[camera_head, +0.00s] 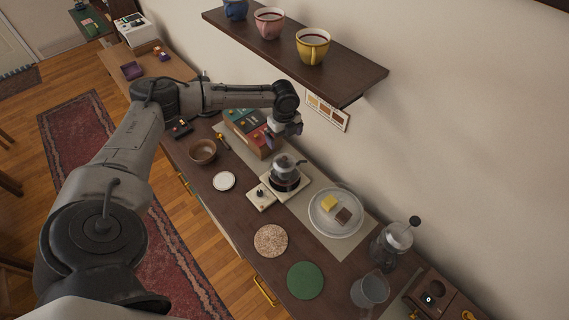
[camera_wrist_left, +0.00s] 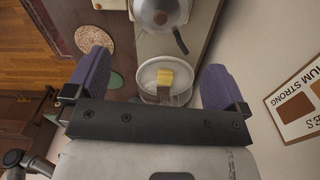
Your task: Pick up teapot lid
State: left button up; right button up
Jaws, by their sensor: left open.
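A small glass teapot (camera_head: 285,178) with dark liquid stands on a cream warmer plate on the sideboard. Its teapot lid (camera_head: 284,162) appears to sit on top, pale grey with a dark knob. The teapot also shows at the top edge of the left wrist view (camera_wrist_left: 160,12), partly cut off. My left gripper (camera_head: 281,135) is above and behind the teapot, apart from it. Its purple fingers (camera_wrist_left: 155,62) are spread wide with nothing between them. My right gripper is not in view.
A white plate (camera_head: 321,222) with yellow and brown pieces, a French press (camera_head: 390,243), a glass jug (camera_head: 370,289), a wooden bowl (camera_head: 203,151) and a box display (camera_head: 247,133) stand around the teapot. A shelf with cups (camera_head: 350,75) overhangs behind. Round coasters (camera_head: 270,241) lie in front.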

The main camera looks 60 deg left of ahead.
aim_at(284, 157)
pick_arm(q)
notch_tip(284, 157, down, 7)
jog(key=shift+f+p, duration=0.15)
jog(key=shift+p, duration=0.15)
notch_tip(284, 157, down, 4)
jog(key=shift+f+p, duration=0.2)
jog(key=shift+p, duration=0.35)
jog(key=shift+f, duration=0.45)
jog(key=shift+c, duration=0.2)
